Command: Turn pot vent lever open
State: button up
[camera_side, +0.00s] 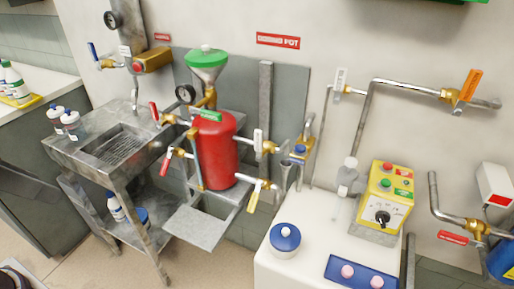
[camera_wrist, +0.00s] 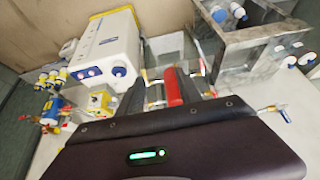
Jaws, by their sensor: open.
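The red pot (camera_side: 216,155) stands upright in the side view, with a green funnel (camera_side: 207,60) on top. Several brass valves surround it. Red-handled levers (camera_side: 155,113) (camera_side: 166,160) are at its left, a white-handled lever (camera_side: 258,141) at its right, and a yellow-handled lever (camera_side: 253,200) at lower right. I cannot tell which lever is the vent. In the wrist view the red pot (camera_wrist: 173,88) shows small beyond my gripper (camera_wrist: 168,92).
A metal sink stand (camera_side: 120,145) is left of the pot. A white bench at right holds a yellow control box (camera_side: 383,200), a round white container (camera_side: 285,241) and a blue tray (camera_side: 335,262). Pipes run along the wall. The floor before the pot looks clear.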

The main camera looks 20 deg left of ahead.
notch_tip(320, 180, up, 6)
jog(key=f, duration=0.1)
jog(key=w+d+r+t+h, duration=0.1)
jog(key=w+d+t, duration=0.15)
jog(key=w, duration=0.45)
jog(key=w+d+r+m+t+h, duration=0.1)
jog(key=w+d, duration=0.2)
jog(key=w, duration=0.4)
jog(key=w+d+r+t+h, duration=0.1)
jog(key=w+d+r, duration=0.1)
jog(key=w, duration=0.6)
jog(key=t+y, duration=0.3)
jog(key=t, duration=0.5)
send_over(257, 137)
jog(key=s, duration=0.3)
notch_tip(257, 137, down, 5)
jog(key=shift+n, duration=0.5)
jog(key=f, duration=1.9)
jog(key=shift+s+f, duration=0.25)
jog(key=shift+w+f, duration=0.2)
jog(key=shift+f, duration=0.1)
jog(key=w, duration=0.6)
jog(key=shift+w, duration=0.35)
